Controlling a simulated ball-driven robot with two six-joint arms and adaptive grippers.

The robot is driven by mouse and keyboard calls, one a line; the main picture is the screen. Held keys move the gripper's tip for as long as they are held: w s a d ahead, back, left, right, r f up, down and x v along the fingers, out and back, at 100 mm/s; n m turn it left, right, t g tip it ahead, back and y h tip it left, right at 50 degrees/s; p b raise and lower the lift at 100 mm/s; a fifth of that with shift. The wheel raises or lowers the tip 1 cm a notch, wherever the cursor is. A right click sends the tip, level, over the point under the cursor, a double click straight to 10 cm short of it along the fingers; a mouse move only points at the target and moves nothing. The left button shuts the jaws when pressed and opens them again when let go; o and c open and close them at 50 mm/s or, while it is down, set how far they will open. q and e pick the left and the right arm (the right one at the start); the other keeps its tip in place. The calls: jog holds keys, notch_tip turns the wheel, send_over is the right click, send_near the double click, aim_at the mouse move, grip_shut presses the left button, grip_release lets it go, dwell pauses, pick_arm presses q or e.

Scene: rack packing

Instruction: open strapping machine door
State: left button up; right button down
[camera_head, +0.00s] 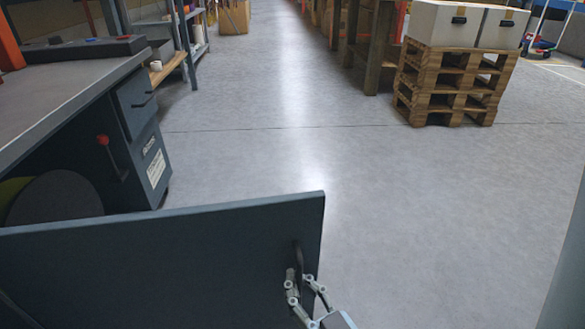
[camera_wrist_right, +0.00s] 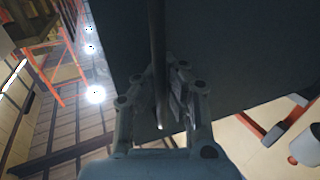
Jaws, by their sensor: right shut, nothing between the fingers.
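The strapping machine (camera_head: 60,100) stands at the left in the head view. Its dark door (camera_head: 150,265) stands swung open across the lower left, and a round reel shows in the opening behind it. The door's black handle (camera_head: 298,256) is near its right edge. My right gripper (camera_head: 302,283) is at the handle, shut with nothing held. In the right wrist view the door panel fills the middle, and the handle (camera_wrist_right: 158,50) runs down in line with the fingers of my right gripper (camera_wrist_right: 162,85). Whether they touch it I cannot tell. My left gripper is not in view.
A red-knobbed lever (camera_head: 103,140) sticks out on the machine's front. A pallet stack (camera_head: 455,85) with boxes (camera_head: 465,25) stands at the back right. Shelving is at the back left. The grey floor (camera_head: 400,190) to the right of the door is clear.

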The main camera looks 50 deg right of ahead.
jog(key=shift+s+a, duration=0.25)
jog(key=shift+s, duration=0.2)
jog(key=c, duration=1.4)
grip_release()
jog(key=v, duration=0.7)
jog(key=shift+s+a, duration=0.1)
jog(key=shift+s, duration=0.15)
